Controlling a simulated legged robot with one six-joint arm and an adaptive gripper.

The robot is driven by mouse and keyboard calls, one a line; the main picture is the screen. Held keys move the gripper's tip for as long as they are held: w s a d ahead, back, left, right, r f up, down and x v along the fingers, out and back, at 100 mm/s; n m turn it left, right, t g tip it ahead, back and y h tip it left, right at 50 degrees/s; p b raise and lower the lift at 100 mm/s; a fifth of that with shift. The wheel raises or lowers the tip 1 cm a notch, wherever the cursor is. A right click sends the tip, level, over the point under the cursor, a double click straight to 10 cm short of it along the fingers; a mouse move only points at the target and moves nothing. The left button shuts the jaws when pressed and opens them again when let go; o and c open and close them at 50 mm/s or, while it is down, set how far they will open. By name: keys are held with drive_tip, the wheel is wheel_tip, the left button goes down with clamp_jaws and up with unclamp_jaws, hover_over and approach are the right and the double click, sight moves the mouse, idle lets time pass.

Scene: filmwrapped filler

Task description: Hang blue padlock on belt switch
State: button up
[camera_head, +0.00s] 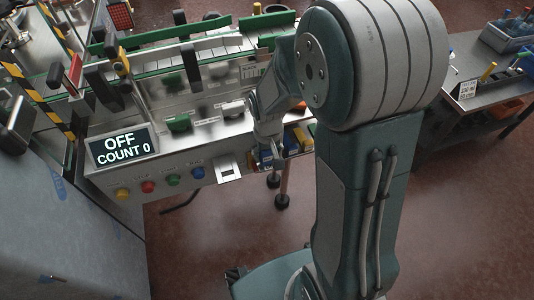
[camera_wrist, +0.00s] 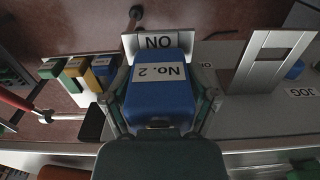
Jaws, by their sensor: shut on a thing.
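My gripper (camera_wrist: 160,98) is shut on a blue padlock (camera_wrist: 158,100), with one finger at each side of its body. The padlock carries a white label reading "No. 2", upside down in the wrist view. Its shackle is not clearly visible. Just beyond it is a pale plate with an upside-down "ON" marking (camera_wrist: 158,42); I cannot tell whether they touch. In the head view, the blue padlock (camera_head: 265,158) is partly hidden by my gripper (camera_head: 268,140), at the console's front edge. I cannot tell for sure which part is the belt switch.
A metal frame with a rectangular opening (camera_wrist: 262,60) stands beside the padlock, near the "JOG" label. Green, yellow and blue padlocks (camera_wrist: 80,72) hang on the other side. The console (camera_head: 150,178) has coloured buttons and an "OFF COUNT 0" display (camera_head: 122,147). Another workbench (camera_head: 465,95) stands right.

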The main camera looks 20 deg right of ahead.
drive_tip(key=shift+s+f, duration=0.15)
drive_tip(key=shift+f, duration=0.2)
idle(0.6)
drive_tip(key=o, duration=1.2)
drive_tip(key=shift+c, duration=0.2)
drive_tip(key=shift+r, duration=0.5)
wheel_tip(320, 180, up, 11)
drive_tip(key=shift+f, duration=0.1)
drive_tip(key=s+r+t, duration=0.5)
drive_tip(key=s+r, duration=0.5)
drive_tip(key=s, duration=0.4)
drive_tip(key=shift+r+t, duration=0.3)
drive_tip(key=shift+r, duration=0.05)
